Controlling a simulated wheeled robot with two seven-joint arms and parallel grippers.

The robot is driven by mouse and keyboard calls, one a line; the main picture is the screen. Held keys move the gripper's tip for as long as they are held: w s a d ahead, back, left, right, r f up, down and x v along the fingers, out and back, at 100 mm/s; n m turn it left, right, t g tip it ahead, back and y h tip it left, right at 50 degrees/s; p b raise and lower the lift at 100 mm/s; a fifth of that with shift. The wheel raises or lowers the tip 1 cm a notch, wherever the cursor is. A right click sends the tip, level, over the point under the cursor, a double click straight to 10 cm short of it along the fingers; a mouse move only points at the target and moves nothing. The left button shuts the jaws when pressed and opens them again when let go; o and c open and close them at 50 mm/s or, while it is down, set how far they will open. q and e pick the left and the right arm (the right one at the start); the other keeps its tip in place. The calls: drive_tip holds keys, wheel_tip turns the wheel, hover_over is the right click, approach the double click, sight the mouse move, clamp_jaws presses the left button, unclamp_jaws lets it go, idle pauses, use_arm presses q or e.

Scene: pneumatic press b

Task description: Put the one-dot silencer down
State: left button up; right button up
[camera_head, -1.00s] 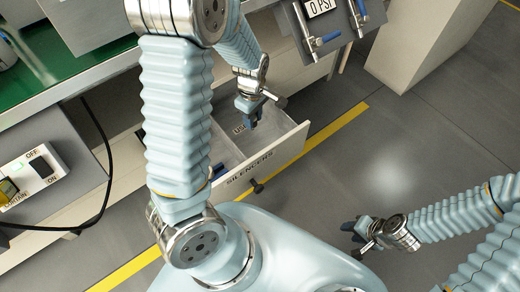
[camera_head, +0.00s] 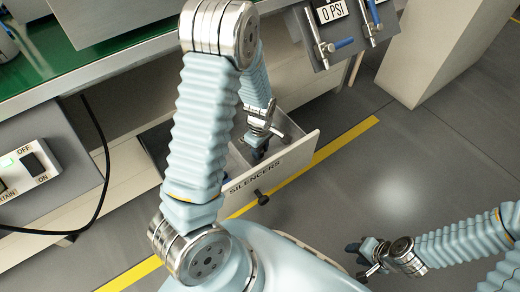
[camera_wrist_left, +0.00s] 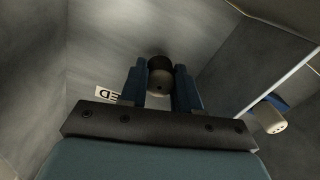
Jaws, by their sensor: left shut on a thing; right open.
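The one-dot silencer (camera_wrist_left: 160,76) is a small dark cylinder with a single dot on the side facing the left wrist view. My left gripper (camera_wrist_left: 160,88) is shut on it, with a blue finger on each side. In the head view my left gripper (camera_head: 258,153) reaches down inside the open drawer (camera_head: 285,165) marked SILENCERS. The silencer is hidden there. Whether the silencer touches the floor I cannot tell. My right gripper (camera_head: 362,256) is open and empty above the floor.
A second silencer (camera_wrist_left: 271,117), pale with a blue part, lies beyond the divider (camera_wrist_left: 283,80) to the right in the wrist view. A panel reading 0 PSI (camera_head: 333,12) with blue-handled valves stands behind the drawer. A switch box (camera_head: 40,165) is at left.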

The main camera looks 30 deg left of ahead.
use_arm(q)
drive_tip(key=o, duration=0.4)
drive_tip(key=shift+f, duration=0.15)
drive_tip(key=o, duration=0.4)
drive_tip(key=shift+r, duration=0.35)
wheel_tip(320, 180, up, 12)
drive_tip(key=p, duration=0.3)
drive_tip(key=shift+f, duration=0.15)
